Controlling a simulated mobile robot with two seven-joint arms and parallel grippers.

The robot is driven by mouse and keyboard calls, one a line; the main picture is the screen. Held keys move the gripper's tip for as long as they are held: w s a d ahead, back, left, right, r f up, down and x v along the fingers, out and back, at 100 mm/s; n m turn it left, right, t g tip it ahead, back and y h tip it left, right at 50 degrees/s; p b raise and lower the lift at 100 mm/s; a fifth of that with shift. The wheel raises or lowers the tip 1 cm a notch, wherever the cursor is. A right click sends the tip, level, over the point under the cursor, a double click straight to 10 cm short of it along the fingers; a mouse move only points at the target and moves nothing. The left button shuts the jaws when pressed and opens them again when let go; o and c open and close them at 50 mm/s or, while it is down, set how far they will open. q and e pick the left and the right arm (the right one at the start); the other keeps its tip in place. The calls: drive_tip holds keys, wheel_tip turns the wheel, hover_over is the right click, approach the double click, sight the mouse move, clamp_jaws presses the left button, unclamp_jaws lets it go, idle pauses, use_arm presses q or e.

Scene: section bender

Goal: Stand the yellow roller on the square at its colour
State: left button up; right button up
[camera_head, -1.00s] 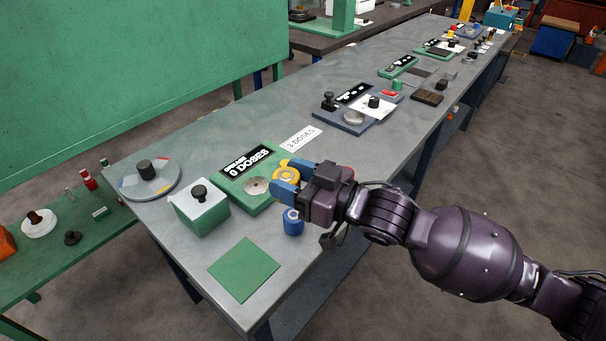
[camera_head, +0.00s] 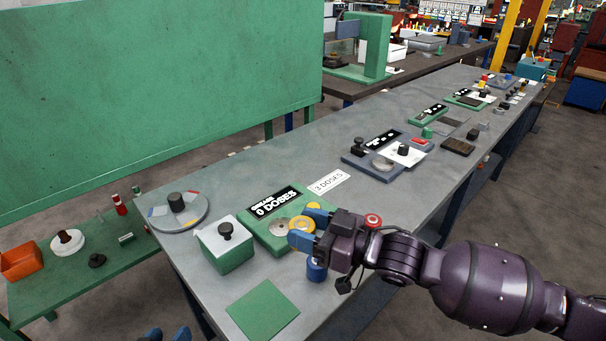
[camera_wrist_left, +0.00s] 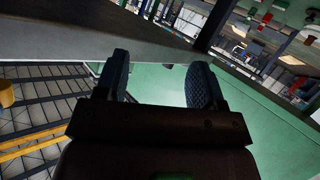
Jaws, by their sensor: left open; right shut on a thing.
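The yellow roller (camera_head: 302,225) is between the blue fingertips of my right gripper (camera_head: 307,226), which is shut on it. It shows over the right edge of the green dispenser (camera_head: 252,236); I cannot tell whether it touches it. A green square (camera_head: 262,309) lies bare at the table's near corner. A round grey disc (camera_head: 202,216) with small coloured patches lies at the table's left end; I see no clear yellow patch. My left gripper's fingertips (camera_head: 167,335) just enter the head view at the bottom. In the left wrist view my left gripper (camera_wrist_left: 160,88) is open and empty.
A blue roller (camera_head: 316,268) stands just below my right gripper, and a red roller (camera_head: 373,220) shows behind it. A green box with a black knob (camera_head: 228,252) stands left of the dispenser. A "3 DOSES" card (camera_head: 329,181) lies behind. More stations line the table further back.

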use_arm(q)
drive_tip(key=w+d+r+h, duration=0.1)
drive_tip(key=w+r, duration=0.2)
drive_tip(key=r, duration=0.1)
drive_tip(key=w+d+r+n+t+h, duration=0.1)
drive_tip(key=w+r, duration=0.3)
drive_tip(key=w+d+r+t+h, duration=0.1)
drive_tip(key=w+r+h, duration=0.1)
drive_tip(key=w+r, duration=0.2)
drive_tip(key=shift+w+d+r+n, duration=0.25)
drive_tip(key=shift+d+r+n, duration=0.15)
use_arm(e)
drive_tip(key=shift+r, duration=0.1)
use_arm(q)
drive_tip(key=w+d+r+g+h, duration=0.1)
drive_tip(key=w+d+r+h, duration=0.4)
drive_tip(key=r, duration=0.4)
drive_tip(key=m+g+y, duration=0.8)
drive_tip(key=g+y, duration=0.3)
drive_tip(key=g, duration=0.3)
approach(302, 225)
drive_tip(key=f, duration=1)
drive_tip(key=shift+w+d+f, duration=0.15)
drive_tip(key=shift+w+f, duration=0.05)
drive_tip(key=shift+f, duration=0.15)
